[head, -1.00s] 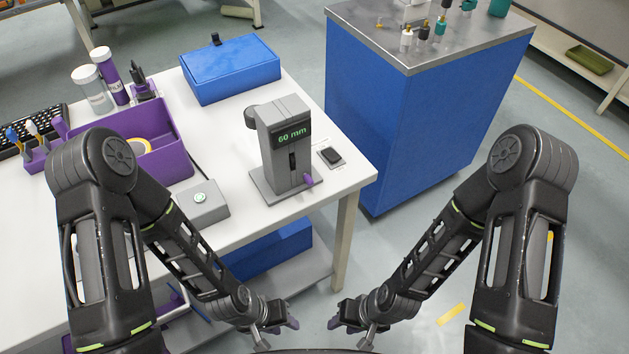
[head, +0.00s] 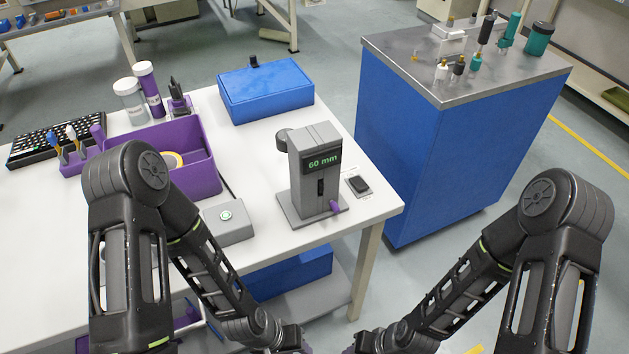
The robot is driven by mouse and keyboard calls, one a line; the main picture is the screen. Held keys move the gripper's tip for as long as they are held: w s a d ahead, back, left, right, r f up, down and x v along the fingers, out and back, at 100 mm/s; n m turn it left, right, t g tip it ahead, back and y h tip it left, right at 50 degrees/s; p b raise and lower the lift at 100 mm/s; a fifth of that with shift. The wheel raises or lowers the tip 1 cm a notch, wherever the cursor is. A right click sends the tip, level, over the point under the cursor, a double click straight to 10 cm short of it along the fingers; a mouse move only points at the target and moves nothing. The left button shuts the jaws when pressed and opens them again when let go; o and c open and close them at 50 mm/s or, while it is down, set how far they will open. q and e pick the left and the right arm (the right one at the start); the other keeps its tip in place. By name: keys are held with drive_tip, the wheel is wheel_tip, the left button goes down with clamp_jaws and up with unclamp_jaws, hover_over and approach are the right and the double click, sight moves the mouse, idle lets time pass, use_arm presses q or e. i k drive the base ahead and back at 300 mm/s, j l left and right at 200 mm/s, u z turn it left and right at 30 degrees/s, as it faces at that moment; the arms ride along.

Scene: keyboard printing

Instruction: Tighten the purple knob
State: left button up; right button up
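The purple knob (head: 336,208) sticks out low on the front right of a grey device (head: 309,170) standing on the white table. The device has a grey base plate, a dark vertical slot and a green display reading "60 mm". A round dark grey part shows at its back left. My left gripper (head: 297,343) and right gripper (head: 358,345) are at the bottom edge, in front of the table and well apart from the knob. Both are mostly cut off, so their finger openings are hidden.
A purple bin (head: 205,165), blue case (head: 266,92) and keyboard (head: 52,135) are also on the white table (head: 262,150). A blue cabinet (head: 420,150) stands to the right.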

sight(335, 207)
drive_tip(key=k+l+z, duration=0.4)
drive_tip(key=l+z, duration=0.15)
drive_tip(key=k+l+z, duration=0.15)
drive_tip(key=l+z, duration=0.15)
